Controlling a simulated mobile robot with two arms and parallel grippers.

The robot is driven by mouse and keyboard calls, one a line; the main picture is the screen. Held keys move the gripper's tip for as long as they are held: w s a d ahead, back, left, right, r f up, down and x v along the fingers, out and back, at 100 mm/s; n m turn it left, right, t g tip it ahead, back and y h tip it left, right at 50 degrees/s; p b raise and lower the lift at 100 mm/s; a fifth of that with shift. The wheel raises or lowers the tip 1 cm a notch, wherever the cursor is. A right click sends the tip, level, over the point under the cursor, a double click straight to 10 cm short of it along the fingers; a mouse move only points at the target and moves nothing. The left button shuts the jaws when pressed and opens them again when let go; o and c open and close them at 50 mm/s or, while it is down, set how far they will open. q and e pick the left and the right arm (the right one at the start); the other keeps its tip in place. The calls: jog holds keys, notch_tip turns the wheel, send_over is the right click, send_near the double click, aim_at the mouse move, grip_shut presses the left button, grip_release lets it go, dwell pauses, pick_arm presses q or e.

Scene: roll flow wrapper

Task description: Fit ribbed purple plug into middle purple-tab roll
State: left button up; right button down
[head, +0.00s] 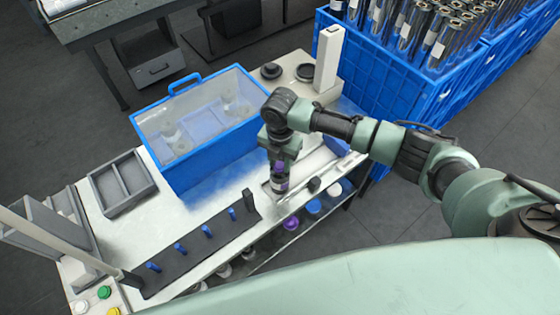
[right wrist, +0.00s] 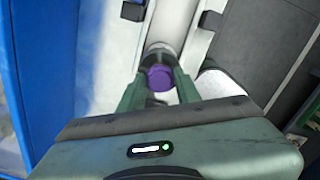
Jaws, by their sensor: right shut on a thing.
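My right gripper (head: 280,172) points down over the front of the white table. In the right wrist view its two green fingers (right wrist: 160,88) are shut on a purple plug (right wrist: 160,77). Purple also shows at the gripper in the head view (head: 281,187). A pale, shiny cylinder (right wrist: 168,28), perhaps a roll, shows just beyond the plug; I cannot tell whether they touch or how far the plug is in. The plug's ribs and any purple tab are not clear. My left gripper is not in view.
A blue-rimmed clear bin (head: 212,165) stands behind, left of the gripper. A dark rail with blue pegs (head: 200,248) runs along the front left. Purple (head: 291,222) and blue (head: 313,206) round pieces sit below the table edge. A blue crate (head: 385,85) holds several rolls.

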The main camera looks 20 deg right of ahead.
aim_at(280, 165)
jog(key=shift+r+p, duration=0.35)
jog(key=shift+p, duration=0.15)
dwell(0.6)
dwell(0.3)
jog(key=c, duration=1.3)
grip_release()
notch_tip(280, 165, up, 11)
jog(key=p, duration=0.7)
